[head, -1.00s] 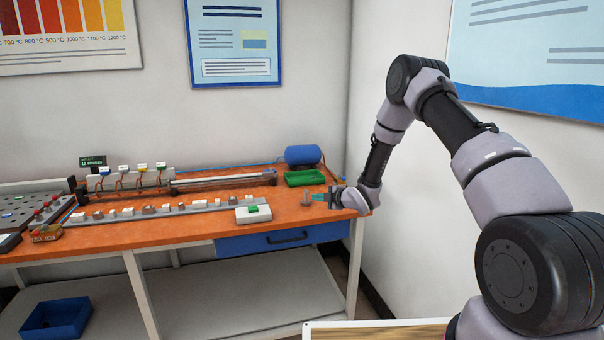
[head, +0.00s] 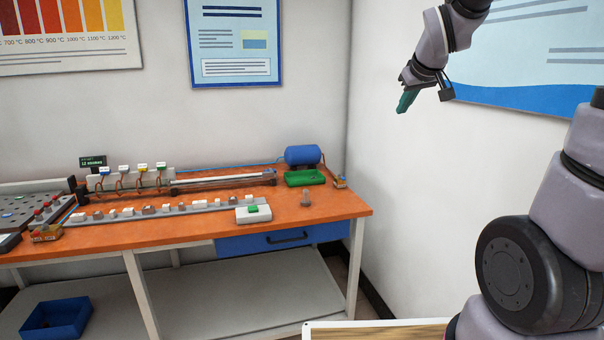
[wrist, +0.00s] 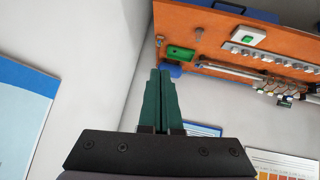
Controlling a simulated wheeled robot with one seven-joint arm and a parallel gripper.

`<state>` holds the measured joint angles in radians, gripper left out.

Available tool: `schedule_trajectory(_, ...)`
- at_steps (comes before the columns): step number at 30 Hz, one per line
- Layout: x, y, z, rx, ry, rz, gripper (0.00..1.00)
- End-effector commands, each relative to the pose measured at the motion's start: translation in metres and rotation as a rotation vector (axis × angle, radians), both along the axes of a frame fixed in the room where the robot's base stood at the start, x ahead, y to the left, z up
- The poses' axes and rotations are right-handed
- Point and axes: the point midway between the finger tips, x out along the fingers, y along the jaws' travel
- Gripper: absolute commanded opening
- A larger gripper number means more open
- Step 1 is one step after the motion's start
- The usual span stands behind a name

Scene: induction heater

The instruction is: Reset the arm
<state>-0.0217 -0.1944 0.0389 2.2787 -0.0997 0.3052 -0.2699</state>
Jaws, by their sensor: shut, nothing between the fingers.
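My gripper (head: 405,102) is raised high at the upper right in the head view, in front of the white side wall and well clear of the bench. Its green fingers point down and to the left. In the wrist view the two green fingers (wrist: 160,85) lie together with nothing between them. The arm's middle part runs out of the head view at the top right.
An orange workbench (head: 345,208) stands below and left of my gripper. It holds a blue cylinder (head: 303,155), a green tray (head: 305,178), a small upright peg (head: 306,198) and a white box with a green button (head: 253,212). The air around my gripper is free.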

Motion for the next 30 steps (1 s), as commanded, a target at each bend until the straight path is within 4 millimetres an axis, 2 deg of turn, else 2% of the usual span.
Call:
schedule_trajectory(1,-0.026,-0.003,0.01,0.051,0.011,-0.051,0.0)
schedule_trajectory(6,-0.111,-0.005,0.021,0.251,0.098,-0.225,0.0)
schedule_trajectory(9,-0.155,-0.002,0.022,0.361,0.144,-0.308,0.0)
schedule_trajectory(13,-0.197,0.004,0.019,0.469,0.196,-0.382,0.0)
schedule_trajectory(15,-0.21,0.007,0.017,0.506,0.213,-0.407,0.0)
schedule_trajectory(19,-0.222,0.009,0.015,0.538,0.233,-0.428,0.0)
schedule_trajectory(30,-0.222,0.009,0.015,0.538,0.233,-0.428,0.0)
